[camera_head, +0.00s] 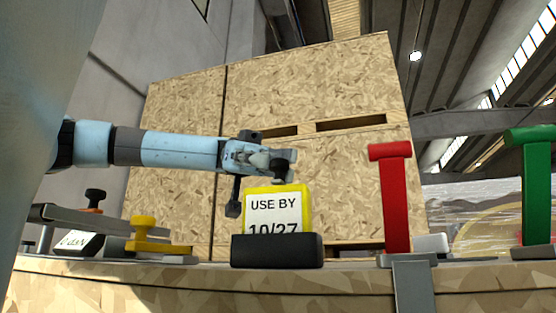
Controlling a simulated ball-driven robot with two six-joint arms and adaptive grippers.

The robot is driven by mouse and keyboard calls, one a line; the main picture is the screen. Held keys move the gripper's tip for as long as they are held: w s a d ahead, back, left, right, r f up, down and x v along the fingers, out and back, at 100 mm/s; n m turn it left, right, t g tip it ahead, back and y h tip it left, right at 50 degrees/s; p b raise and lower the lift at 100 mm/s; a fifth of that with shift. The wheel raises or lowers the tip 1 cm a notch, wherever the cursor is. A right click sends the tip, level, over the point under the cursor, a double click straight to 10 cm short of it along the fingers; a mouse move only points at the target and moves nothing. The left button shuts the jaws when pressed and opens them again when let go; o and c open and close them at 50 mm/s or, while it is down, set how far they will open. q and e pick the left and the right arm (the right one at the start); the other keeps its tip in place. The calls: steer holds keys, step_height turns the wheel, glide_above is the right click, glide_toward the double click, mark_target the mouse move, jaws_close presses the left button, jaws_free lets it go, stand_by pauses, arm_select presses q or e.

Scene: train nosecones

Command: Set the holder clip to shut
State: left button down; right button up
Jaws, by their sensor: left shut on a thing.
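My left gripper (258,190) reaches in from the left, just above the yellow-edged card (272,205) that reads "USE BY 10/27". One dark finger hangs beside the card's left edge; the other is above its top. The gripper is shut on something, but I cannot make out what. The card stands upright behind or in a black block (277,251) on the wooden top, which hides its lower edge. I cannot tell for certain which part is the holder clip. My right gripper is not in view.
A red T-handled lever (395,200) and a green one (537,190) stand upright on the right. A yellow handle (145,235) lies low on the left, near a black knob (95,196). Chipboard crates (320,85) rise behind the wooden top (180,282).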

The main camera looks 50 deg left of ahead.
arm_select(q)
steer(key=shift+f, duration=0.2)
steer(key=c, duration=1.1)
jaws_free()
steer(key=shift+s+d+r, duration=0.1)
steer(key=shift+a+r, duration=0.15)
steer(key=shift+a, duration=0.2)
steer(key=v, duration=1.1)
steer(key=shift+r, duration=0.1)
